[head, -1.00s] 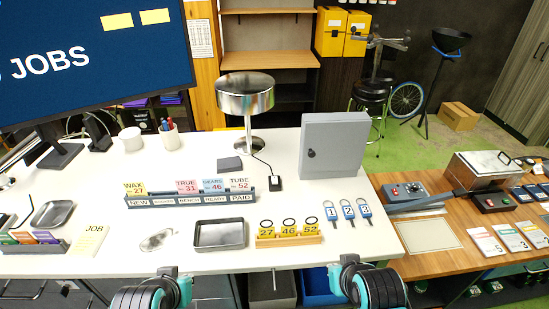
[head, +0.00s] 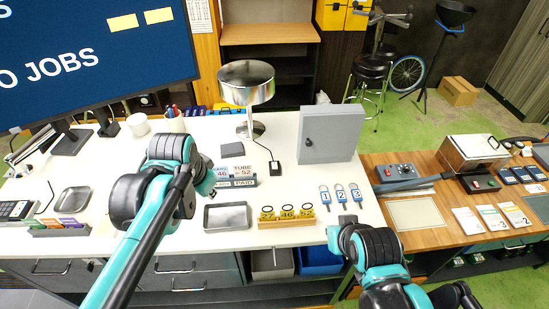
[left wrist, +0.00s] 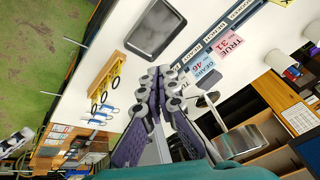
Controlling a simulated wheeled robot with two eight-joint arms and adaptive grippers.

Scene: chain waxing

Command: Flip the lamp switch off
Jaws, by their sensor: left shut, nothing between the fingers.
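The lamp (head: 246,84) has a shiny metal shade on a thin stem and round base at the back of the white table. A cord runs from it to a small black switch box (head: 275,168) on the table, left of the grey cabinet. Whether the switch is on or off is too small to tell. My left gripper (head: 208,184) is over the table, left of the switch and apart from it, partly hidden by its arm. In the left wrist view its fingers (left wrist: 168,76) are shut and empty, and the lamp (left wrist: 240,140) shows at lower right.
A card rack (head: 243,183), a dark tray (head: 227,217) and yellow number tags (head: 287,214) are near my left gripper. The grey cabinet (head: 328,134) stands right of the switch. White table lies clear around the switch box.

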